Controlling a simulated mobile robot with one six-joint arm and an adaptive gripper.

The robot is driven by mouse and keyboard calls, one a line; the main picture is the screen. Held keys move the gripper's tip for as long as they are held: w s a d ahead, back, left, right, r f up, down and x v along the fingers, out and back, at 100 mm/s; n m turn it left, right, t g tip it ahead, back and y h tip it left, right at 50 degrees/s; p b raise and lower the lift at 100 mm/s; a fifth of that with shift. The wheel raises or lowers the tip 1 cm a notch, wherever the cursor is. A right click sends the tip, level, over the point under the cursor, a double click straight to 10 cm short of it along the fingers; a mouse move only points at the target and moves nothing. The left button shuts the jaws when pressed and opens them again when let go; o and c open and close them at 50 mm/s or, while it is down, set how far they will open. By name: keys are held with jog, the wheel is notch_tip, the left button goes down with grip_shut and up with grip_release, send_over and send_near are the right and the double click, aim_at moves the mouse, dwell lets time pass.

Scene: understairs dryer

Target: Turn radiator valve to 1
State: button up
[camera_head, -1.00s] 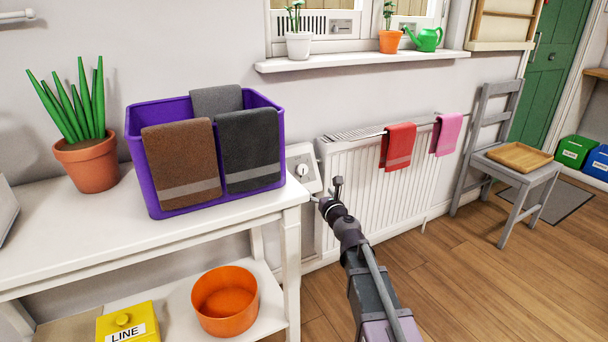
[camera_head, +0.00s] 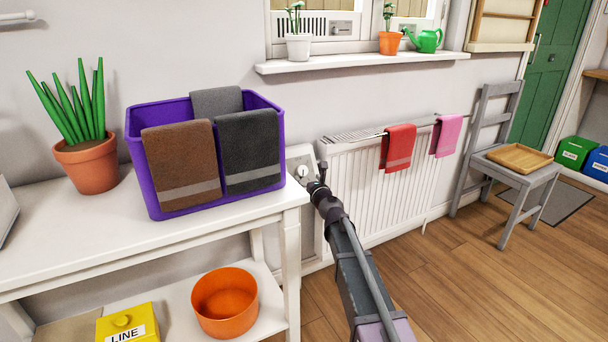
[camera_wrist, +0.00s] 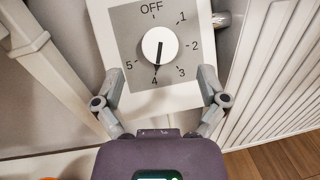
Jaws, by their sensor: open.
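The radiator valve is a round white knob (camera_wrist: 160,45) on a grey dial plate (camera_wrist: 192,22) marked OFF and 1 to 5. Its dark pointer line points down at the 4, which is nearest my gripper. In the head view the knob (camera_head: 302,171) is small, on the wall panel at the radiator's left end. My gripper (camera_wrist: 160,92) is open and empty in the wrist view, its two grey fingers on either side of the lower dial, apart from the knob. In the head view my gripper (camera_head: 312,181) is close to the panel and partly hidden by my arm.
The white ribbed radiator (camera_head: 370,190) stands right of the dial, with red (camera_head: 398,147) and pink (camera_head: 447,134) towels. A white table (camera_head: 90,245) with a purple bin (camera_head: 160,206) is close on the left. The floor in front of the radiator is clear.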

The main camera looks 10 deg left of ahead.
aim_at(303, 172)
jog(key=shift+x, duration=1.9)
jog(key=c, duration=1.2)
